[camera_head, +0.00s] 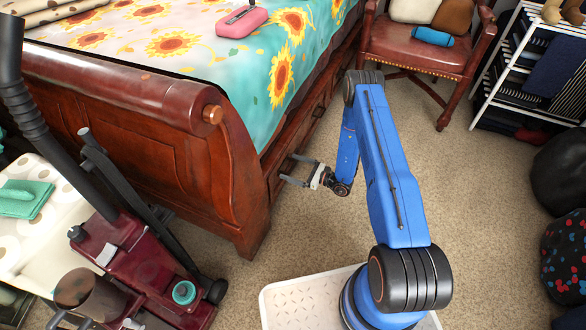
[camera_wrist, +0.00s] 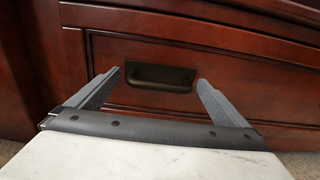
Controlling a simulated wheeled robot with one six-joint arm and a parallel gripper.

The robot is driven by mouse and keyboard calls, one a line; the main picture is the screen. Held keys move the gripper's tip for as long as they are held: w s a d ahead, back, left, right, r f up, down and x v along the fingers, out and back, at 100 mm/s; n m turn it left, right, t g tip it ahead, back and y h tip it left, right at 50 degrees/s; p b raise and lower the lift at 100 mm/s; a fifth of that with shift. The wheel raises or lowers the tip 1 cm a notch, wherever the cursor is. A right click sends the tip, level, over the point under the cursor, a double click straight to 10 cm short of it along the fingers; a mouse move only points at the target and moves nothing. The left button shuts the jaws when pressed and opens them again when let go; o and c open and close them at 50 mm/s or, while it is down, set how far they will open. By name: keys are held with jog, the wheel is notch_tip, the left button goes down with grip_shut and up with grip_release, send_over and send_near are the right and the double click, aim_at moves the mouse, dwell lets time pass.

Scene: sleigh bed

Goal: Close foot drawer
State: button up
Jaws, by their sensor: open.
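The foot drawer is a dark reddish-brown wooden front (camera_wrist: 215,112) facing the wrist camera, with a dark cup-like handle (camera_wrist: 150,84). In the head view the drawer side of the bed (camera_head: 293,140) runs back from the curled footboard, and how far the drawer stands out is hard to tell. My gripper (camera_head: 287,168) is open and empty beside that side, close to the footboard end. In the wrist view its two grey fingers (camera_wrist: 159,77) point at the drawer front, one on each side of the handle. Whether the fingertips touch the wood is not clear.
The sleigh footboard (camera_head: 130,135) rises left of my gripper. A red vacuum cleaner (camera_head: 140,270) stands at front left. A leather chair (camera_head: 420,45) and white rack (camera_head: 530,70) stand at the back. Carpet (camera_head: 480,190) is open to the right of my arm.

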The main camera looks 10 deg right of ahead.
jog(key=shift+d, duration=0.1)
jog(key=v, duration=1.7)
jog(key=shift+s, duration=0.15)
jog(key=a+r+n+g+y, duration=0.1)
jog(key=a+r+n+g, duration=0.2)
jog(key=r, duration=0.6)
jog(key=a+r+n+g+y, duration=0.15)
jog(key=r+n+g, duration=0.25)
jog(key=r, duration=0.6)
jog(key=s+a+r+n+g+h, duration=0.2)
jog(key=s+a+r+n+g, duration=0.15)
jog(key=r, duration=0.45)
jog(key=s+a+r+n+g+h, duration=0.2)
jog(key=s+r+n, duration=0.25)
jog(key=r, duration=0.45)
jog(key=s+d+r+n+t+h, duration=0.3)
jog(key=s+r+n+h, duration=0.2)
jog(key=s+r, duration=0.5)
jog(key=s+d+r+n+t+h, duration=0.3)
jog(key=s+r+n+h, duration=0.2)
jog(key=s, duration=1.2)
notch_tip(320, 180, up, 7)
jog(key=h, duration=0.3)
jog(key=shift+s+d+f+t, duration=0.15)
jog(key=shift+s+t, duration=0.1)
jog(key=shift+t, duration=0.1)
